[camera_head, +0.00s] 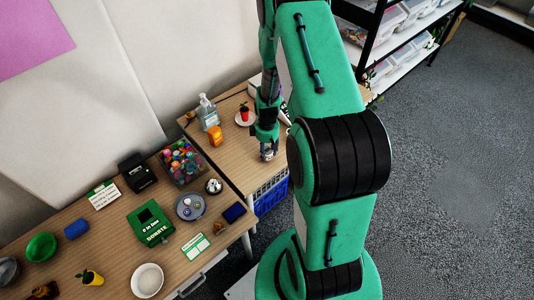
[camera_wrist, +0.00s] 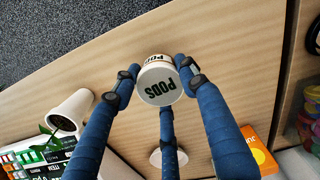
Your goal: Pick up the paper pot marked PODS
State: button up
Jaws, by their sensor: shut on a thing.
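The paper pot marked PODS (camera_wrist: 158,84) is white with dark lettering, and its lettered end faces the wrist camera. My gripper (camera_wrist: 160,78) has its three blue fingers closed around the pot's sides. In the head view my gripper (camera_head: 267,142) points down over the wooden table at the back. The pot (camera_head: 268,155) shows there only as a small pale patch at the fingertips. I cannot tell whether it touches the table or hangs just above it.
A white pot with a plant (camera_wrist: 70,112) lies in view near the fingers. An orange bottle (camera_head: 215,136), a sanitizer bottle (camera_head: 207,112) and a red pot (camera_head: 244,113) on a white saucer stand nearby. A blue crate (camera_head: 271,194) is below the table edge.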

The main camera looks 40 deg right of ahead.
jog(key=shift+s+a+r, duration=0.1)
jog(key=shift+s+r, duration=0.05)
jog(key=shift+r, duration=0.4)
jog(key=shift+s+a+r, duration=0.1)
jog(key=shift+s+r, duration=0.05)
jog(key=shift+r, duration=0.35)
jog(key=s+a+r+p, duration=0.1)
jog(key=s+a, duration=0.6)
jog(key=s, duration=0.6)
jog(key=shift+s+r, duration=0.15)
jog(key=shift+s, duration=0.1)
jog(key=shift+a, duration=0.1)
